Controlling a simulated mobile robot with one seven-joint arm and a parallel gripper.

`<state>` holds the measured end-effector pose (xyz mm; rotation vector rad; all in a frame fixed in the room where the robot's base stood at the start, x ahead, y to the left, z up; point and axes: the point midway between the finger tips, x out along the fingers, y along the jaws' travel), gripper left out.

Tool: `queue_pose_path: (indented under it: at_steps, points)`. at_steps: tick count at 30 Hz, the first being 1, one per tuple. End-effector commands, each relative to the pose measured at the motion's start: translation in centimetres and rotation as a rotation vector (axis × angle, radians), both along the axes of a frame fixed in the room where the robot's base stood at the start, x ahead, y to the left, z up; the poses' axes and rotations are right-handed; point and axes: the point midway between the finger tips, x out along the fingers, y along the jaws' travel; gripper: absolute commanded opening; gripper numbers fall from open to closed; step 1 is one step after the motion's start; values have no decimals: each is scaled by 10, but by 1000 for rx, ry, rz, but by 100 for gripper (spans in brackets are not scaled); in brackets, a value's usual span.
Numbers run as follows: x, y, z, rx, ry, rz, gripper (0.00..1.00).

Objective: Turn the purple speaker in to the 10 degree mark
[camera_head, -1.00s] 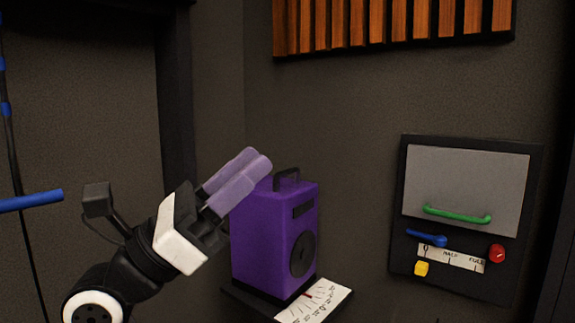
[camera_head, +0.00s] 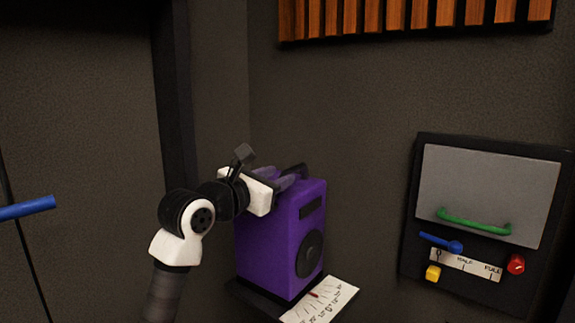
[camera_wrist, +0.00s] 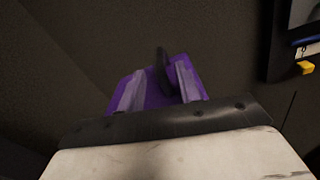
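The purple speaker (camera_head: 290,235) stands upright on a dark shelf in the head view, with a round black cone and a black top handle (camera_head: 296,170). A white degree scale card (camera_head: 322,300) with a red mark lies in front of it; I cannot read which mark the speaker points to. My gripper (camera_head: 288,180) is at the top of the speaker, beside the handle. In the wrist view my gripper (camera_wrist: 157,88) has its two fingers apart over the purple top (camera_wrist: 150,97), with the black handle (camera_wrist: 163,68) between them. I cannot tell if they touch it.
A wall panel (camera_head: 409,230) to the right has a green handle (camera_head: 474,222), blue lever (camera_head: 440,242), red knob (camera_head: 516,264) and yellow block (camera_head: 433,272). A blue bar (camera_head: 27,208) juts in at the left. Wooden slats hang above. Walls stand behind the speaker.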

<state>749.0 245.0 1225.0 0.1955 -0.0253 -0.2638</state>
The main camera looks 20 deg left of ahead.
Motion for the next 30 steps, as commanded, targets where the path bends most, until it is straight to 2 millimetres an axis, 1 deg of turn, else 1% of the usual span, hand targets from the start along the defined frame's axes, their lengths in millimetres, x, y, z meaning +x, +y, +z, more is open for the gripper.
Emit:
queue_pose_path:
  at_steps: [1, 3, 7, 12, 19, 20, 27, 28, 30]
  points:
    - [10, -3, 3, -3, 2, -2, 34]
    - [21, -7, 2, -1, 2, -3, 34]
    - [35, -10, 1, -1, 1, -2, 34]
    - [42, -11, 0, 0, -1, 0, 34]
    - [43, -11, 0, 0, -1, 0, 34]
    - [43, -12, 0, 0, -1, 0, 33]
    - [43, -11, 0, 0, -1, 0, 2]
    - [43, -11, 0, 0, -1, 0, 0]
    - [43, -11, 0, 0, -1, 1, 0]
